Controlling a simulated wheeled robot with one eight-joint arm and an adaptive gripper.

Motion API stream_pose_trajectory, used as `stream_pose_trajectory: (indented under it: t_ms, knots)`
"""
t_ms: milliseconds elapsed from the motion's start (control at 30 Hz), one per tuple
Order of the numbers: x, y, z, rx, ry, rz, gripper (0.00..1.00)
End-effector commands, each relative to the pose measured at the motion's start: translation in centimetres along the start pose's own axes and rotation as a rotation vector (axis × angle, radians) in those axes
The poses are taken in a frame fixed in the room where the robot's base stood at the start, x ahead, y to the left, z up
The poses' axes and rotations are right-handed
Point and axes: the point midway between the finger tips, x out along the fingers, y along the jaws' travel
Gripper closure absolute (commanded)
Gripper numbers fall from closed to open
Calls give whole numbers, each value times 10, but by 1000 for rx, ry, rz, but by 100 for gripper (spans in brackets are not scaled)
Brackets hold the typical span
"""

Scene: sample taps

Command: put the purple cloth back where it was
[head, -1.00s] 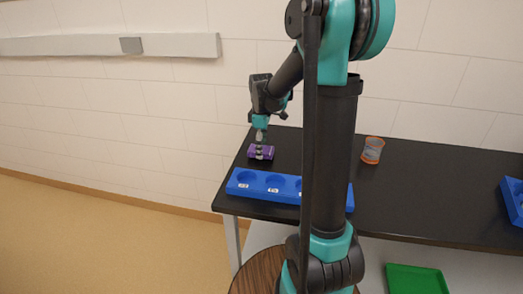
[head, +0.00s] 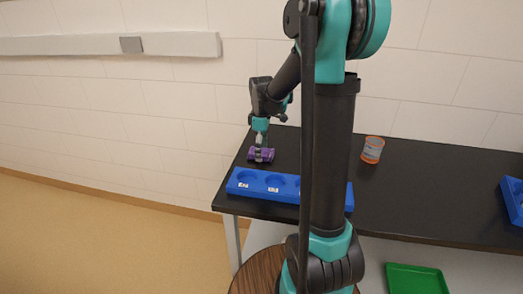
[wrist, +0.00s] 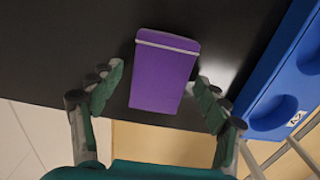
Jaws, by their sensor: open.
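The purple cloth (head: 261,155) is a small folded block on the black table near its left end. In the wrist view the cloth (wrist: 163,72) shows a flat purple face with a pale band along one edge. My gripper (head: 261,150) is over the cloth, pointing down. In the wrist view my gripper (wrist: 158,92) has its fingers apart, one on each side of the cloth, with a gap visible on both sides.
A blue rack (head: 260,183) with round wells lies in front of the cloth. A clear cup with orange rims (head: 372,150) stands to the right on the black table (head: 430,185). A second blue rack (head: 513,200) is at the far right. A green tray (head: 416,280) is lower down.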

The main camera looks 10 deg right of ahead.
Motion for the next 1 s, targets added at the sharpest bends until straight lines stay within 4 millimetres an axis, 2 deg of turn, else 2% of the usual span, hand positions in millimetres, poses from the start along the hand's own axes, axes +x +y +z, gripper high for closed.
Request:
stream_pose_trajectory:
  t_ms: [167,600,800,1000]
  knots:
    - [-18,0,0,0,0,0,24]
    - [-101,0,0,0,0,0,24]
    - [-119,0,0,0,0,0,24]
    - [-122,0,0,0,0,0,24]
